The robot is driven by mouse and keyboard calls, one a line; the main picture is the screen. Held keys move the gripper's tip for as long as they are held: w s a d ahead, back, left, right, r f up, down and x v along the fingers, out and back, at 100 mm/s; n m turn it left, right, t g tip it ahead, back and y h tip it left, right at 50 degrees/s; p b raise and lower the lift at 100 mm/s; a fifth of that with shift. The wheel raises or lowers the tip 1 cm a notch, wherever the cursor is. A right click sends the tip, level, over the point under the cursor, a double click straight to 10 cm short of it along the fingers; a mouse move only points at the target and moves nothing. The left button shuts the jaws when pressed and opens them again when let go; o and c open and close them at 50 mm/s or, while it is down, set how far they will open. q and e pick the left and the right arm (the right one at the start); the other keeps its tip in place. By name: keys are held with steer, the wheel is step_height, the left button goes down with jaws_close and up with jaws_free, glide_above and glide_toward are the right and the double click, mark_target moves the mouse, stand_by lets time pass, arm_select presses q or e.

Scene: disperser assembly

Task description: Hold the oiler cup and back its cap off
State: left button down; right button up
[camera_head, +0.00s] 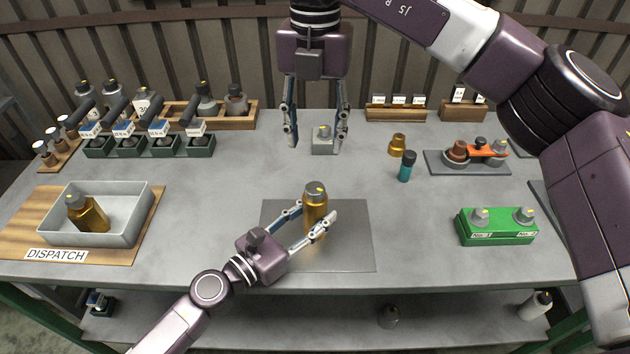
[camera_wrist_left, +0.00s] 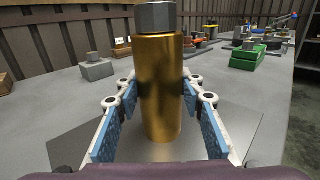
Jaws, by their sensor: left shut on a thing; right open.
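The oiler cup (camera_head: 314,215) is a brass-coloured cylinder standing upright on the dark grey mat (camera_head: 345,257) at the middle of the bench. Its grey hexagonal cap (camera_head: 316,188) sits on top. My left gripper (camera_head: 313,226) is shut on the cup's body from the front left.
A grey tray (camera_head: 145,215) with a brass bottle stands at left by the DISPATCH label. A green fixture block (camera_head: 497,228) stands at right. A brass fitting (camera_head: 397,145) and a teal bottle (camera_head: 405,168) stand right of centre. Racks line the back. Bench beside the mat is clear.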

mark_target(315, 188)
step_height(315, 188, down, 12)
steer(key=shift+r, duration=0.1)
stand_by(0.4)
steer(key=c, duration=1.2)
